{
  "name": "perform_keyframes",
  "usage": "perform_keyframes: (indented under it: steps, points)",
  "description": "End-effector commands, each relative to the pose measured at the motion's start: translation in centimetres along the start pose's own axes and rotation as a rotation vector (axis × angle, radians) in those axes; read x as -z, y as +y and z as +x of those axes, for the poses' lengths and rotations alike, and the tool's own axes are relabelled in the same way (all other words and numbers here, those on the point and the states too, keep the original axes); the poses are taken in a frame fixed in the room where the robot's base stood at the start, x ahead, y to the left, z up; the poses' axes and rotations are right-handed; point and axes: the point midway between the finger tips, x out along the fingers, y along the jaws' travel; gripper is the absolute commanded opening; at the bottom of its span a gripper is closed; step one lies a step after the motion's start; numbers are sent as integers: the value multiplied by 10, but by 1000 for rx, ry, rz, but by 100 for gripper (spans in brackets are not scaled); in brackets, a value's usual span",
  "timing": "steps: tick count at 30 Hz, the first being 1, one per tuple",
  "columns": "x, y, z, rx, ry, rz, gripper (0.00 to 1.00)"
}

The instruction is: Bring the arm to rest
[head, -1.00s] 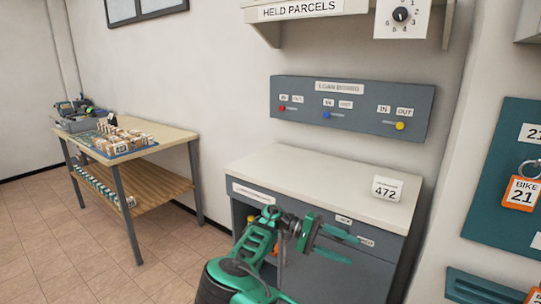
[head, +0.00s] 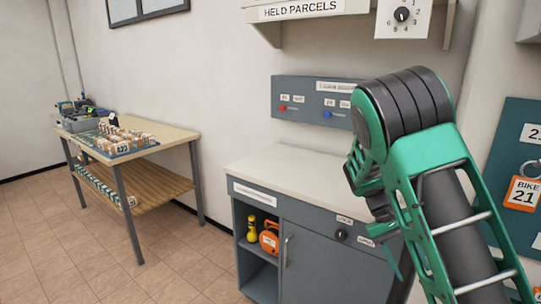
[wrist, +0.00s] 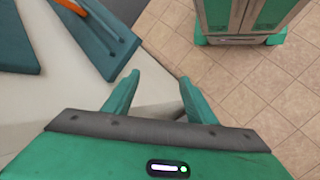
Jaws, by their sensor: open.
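My arm is folded up at the right of the head view, in front of the cabinet's right end. My gripper (wrist: 158,90) shows in the wrist view with its two green fingers spread apart and nothing between them. It points down over a pale surface and the tiled floor (wrist: 270,85). In the head view only part of the gripper shows, low behind the arm, so its fingertips are hard to make out there. The arm hides the right part of the loan board and the countertop's right end.
A grey cabinet (head: 312,268) with a white countertop (head: 285,170) stands close ahead. Its open shelf holds an orange item (head: 269,238) and a yellow one (head: 252,228). The loan board (head: 290,113) is above. A bike-tag board (head: 500,165) is at right, a wooden table (head: 165,137) at left.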

Motion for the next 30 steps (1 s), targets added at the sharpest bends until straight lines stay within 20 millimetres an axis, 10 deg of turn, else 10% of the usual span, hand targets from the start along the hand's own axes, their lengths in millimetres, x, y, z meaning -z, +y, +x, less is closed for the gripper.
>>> perform_keyframes:
  steps: [30]
  points:
    - [-142, -13, -78, 496, 704, -36, 51]
